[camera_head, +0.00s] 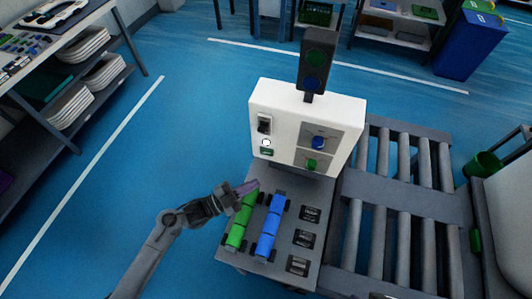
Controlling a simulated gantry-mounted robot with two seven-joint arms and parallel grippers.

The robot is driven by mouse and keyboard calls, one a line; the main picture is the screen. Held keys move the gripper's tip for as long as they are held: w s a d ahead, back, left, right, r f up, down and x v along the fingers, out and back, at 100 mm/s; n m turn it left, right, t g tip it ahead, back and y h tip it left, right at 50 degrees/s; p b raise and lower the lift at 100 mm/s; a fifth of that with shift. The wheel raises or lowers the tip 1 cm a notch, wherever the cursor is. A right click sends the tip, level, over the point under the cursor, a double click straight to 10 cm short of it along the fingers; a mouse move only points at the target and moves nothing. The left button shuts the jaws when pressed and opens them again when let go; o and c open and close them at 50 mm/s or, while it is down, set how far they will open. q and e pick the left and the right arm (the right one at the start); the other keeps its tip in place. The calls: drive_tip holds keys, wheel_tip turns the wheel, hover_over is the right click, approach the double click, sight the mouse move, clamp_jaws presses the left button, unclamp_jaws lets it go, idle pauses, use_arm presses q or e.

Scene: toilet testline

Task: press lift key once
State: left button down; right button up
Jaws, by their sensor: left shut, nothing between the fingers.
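A white control box (345,107) stands upright in the middle of the view. Its front carries a black switch (264,124), a small white round button (266,143), a small green piece (267,153), a blue knob (318,143) and a green knob (311,164). Which of these is the lift key I cannot tell, as the labels are too small to read. My left gripper (247,187) is shut and empty, below the box's lower left corner and over the green cylinders. It looks apart from the box front. My right gripper is not in view.
Green cylinders (236,236) and blue cylinders (267,243) lie on the grey bench (282,263), beside several black fittings (303,239). A dark signal light (316,60) tops the box. A roller conveyor (381,220) stands right. Blue floor lies open at left.

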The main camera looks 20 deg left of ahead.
sight(266, 152)
use_arm(q)
drive_tip(key=shift+w+f+b, duration=0.1)
drive_tip(key=shift+w+b, duration=0.3)
drive_tip(key=shift+w, duration=0.1)
drive_tip(key=w+b, duration=0.4)
drive_tip(key=w, duration=0.3)
drive_tip(key=shift+w+a, duration=0.15)
drive_tip(key=shift+w, duration=0.2)
idle(1.0)
idle(0.7)
drive_tip(key=shift+w+b, duration=0.25)
drive_tip(key=shift+b, duration=0.05)
